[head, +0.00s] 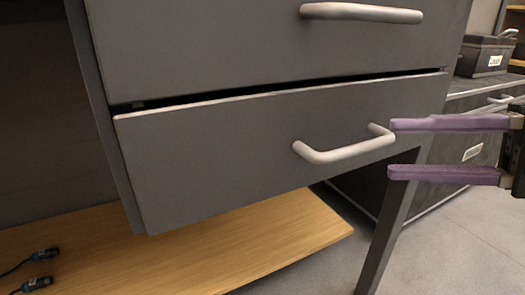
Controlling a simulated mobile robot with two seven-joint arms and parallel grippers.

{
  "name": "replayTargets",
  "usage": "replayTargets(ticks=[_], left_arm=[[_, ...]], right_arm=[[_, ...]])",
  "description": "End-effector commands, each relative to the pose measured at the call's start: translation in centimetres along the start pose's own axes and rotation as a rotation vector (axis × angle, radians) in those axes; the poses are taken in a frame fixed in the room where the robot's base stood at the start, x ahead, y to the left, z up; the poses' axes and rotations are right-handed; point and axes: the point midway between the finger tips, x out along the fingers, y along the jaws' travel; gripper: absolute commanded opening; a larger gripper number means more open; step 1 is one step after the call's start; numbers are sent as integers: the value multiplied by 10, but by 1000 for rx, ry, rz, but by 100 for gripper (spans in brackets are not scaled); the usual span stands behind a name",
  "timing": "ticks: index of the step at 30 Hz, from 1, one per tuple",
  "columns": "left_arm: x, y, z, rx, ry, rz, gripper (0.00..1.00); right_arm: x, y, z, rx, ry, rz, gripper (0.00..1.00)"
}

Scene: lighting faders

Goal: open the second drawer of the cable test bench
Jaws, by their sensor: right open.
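The cable test bench shows two dark grey drawers, one above the other. The upper drawer (240,45) looks closed and has a pale bar handle (362,13). The lower drawer (230,150) stands slightly forward of the upper one, with a dark gap along its top edge. Its pale bar handle (345,148) is on the right half of its front. My right gripper (390,149) comes in from the right with two purple fingers, open and apart. Its fingertips are close to the right end of the lower handle; I cannot tell if they touch. My left gripper is not in view.
A wooden shelf board (240,245) lies low under the drawers, with two dark cable connectors (42,268) at its left. A dark bench leg (385,235) stands below the gripper. A dark cabinet (450,150) with a black box (484,56) is behind at right.

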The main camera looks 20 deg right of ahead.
Motion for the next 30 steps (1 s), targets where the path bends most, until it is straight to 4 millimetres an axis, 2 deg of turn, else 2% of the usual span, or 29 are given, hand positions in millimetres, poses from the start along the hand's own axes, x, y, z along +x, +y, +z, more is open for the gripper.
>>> replayTargets(ticks=[1,3,9,13,21,30], left_arm=[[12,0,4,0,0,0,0],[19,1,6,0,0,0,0],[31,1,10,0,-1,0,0],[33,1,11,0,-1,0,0],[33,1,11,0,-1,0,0],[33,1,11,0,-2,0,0]], right_arm=[[12,-5,0,-6,5,2,45],[25,-5,0,-6,4,2,45],[52,-2,1,-4,0,2,45],[59,-1,0,-1,-1,2,45],[60,0,0,0,-2,1,45],[59,0,0,1,-2,1,11]])
